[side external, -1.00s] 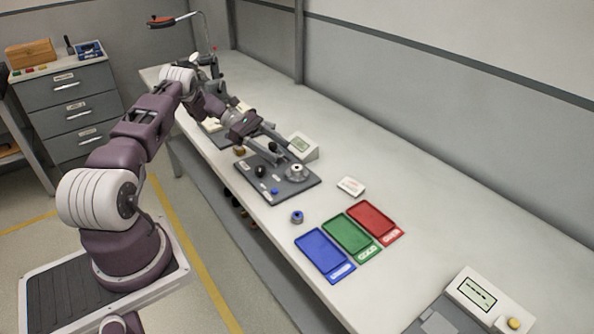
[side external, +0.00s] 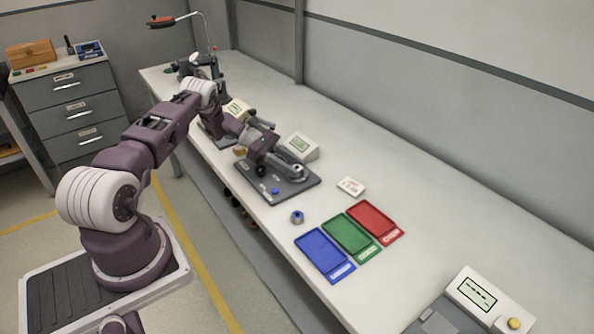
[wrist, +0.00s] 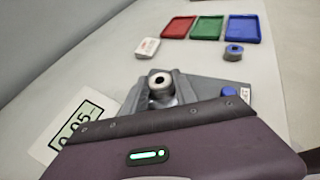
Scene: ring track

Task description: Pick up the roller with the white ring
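The roller with the white ring (wrist: 160,84) is a metal cylinder with a pale top and dark hole, standing at the right end of a dark grey fixture plate (side external: 262,186). In the side view only part of this roller (side external: 299,172) shows past the fingers. My gripper (side external: 291,165) is low over the plate with its grey fingers at the roller. In the wrist view my gripper (wrist: 160,90) has grey finger parts on both sides of the roller. Their lower parts are hidden by the gripper housing, and I cannot tell whether they press on it.
A roller with a blue ring (side external: 297,217) stands on the bench, apart from the plate. Blue (side external: 324,254), green (side external: 351,236) and red (side external: 375,221) trays lie to the right. A small white box (side external: 351,187) is behind it. A display box (side external: 302,146) stands close behind the plate.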

